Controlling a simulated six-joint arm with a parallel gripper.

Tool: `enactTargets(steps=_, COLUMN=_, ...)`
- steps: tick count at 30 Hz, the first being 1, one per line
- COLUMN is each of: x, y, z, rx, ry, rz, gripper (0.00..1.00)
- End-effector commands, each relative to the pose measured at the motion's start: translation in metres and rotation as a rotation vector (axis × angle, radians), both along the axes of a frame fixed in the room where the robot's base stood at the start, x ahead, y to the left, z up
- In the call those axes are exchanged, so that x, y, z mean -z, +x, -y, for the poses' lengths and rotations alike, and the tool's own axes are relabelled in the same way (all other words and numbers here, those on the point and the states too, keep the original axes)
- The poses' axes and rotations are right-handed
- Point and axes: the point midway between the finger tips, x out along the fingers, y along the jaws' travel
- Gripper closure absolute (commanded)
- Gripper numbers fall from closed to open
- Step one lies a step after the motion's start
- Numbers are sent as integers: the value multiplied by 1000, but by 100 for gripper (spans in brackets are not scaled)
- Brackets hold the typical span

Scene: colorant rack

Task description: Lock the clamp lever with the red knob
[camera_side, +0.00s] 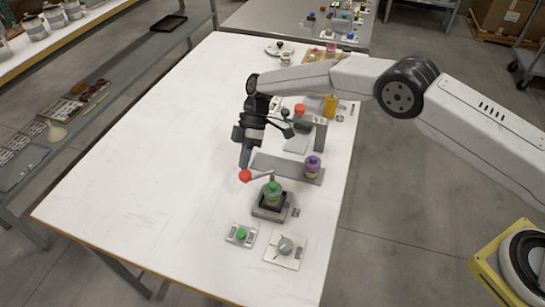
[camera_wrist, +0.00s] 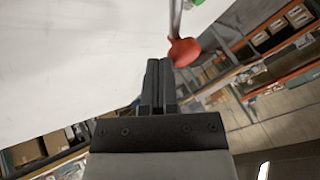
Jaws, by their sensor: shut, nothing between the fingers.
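The clamp lever's red knob (camera_side: 245,176) is at the left end of a thin metal lever (camera_side: 262,175) in the side view. The lever reaches right toward a bottle with a green cap (camera_side: 272,190), which stands in a dark square holder (camera_side: 270,207). My gripper (camera_side: 245,165) points down, with its tips right at the knob. In the wrist view the red knob (camera_wrist: 184,52) and part of the lever (camera_wrist: 175,18) lie just beyond and right of the shut fingers (camera_wrist: 160,62). The fingers are empty. I cannot tell whether they touch the knob.
A purple-capped bottle (camera_side: 312,165) stands on a grey rack (camera_side: 265,163) behind the holder. A green-button box (camera_side: 241,235) and a dial plate (camera_side: 286,250) are in front. Another red-topped device (camera_side: 300,110) stands farther back. The white table (camera_side: 130,180) is clear to the left.

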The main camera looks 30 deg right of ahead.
Motion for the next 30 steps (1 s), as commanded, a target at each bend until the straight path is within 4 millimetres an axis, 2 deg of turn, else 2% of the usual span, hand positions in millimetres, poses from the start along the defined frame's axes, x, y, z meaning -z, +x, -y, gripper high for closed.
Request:
enactTargets(steps=6, x=1, y=-12, z=-7, rx=-196, ry=0, rz=-1, gripper=100)
enactTargets(steps=15, x=1, y=-22, z=-10, rx=-356, ry=-1, rz=-1, gripper=100)
enactTargets(steps=20, x=0, y=-27, z=-11, rx=-421, ry=0, rz=0, gripper=100)
enactTargets(steps=30, x=-1, y=-37, z=-11, rx=-418, ry=1, rz=-1, gripper=100)
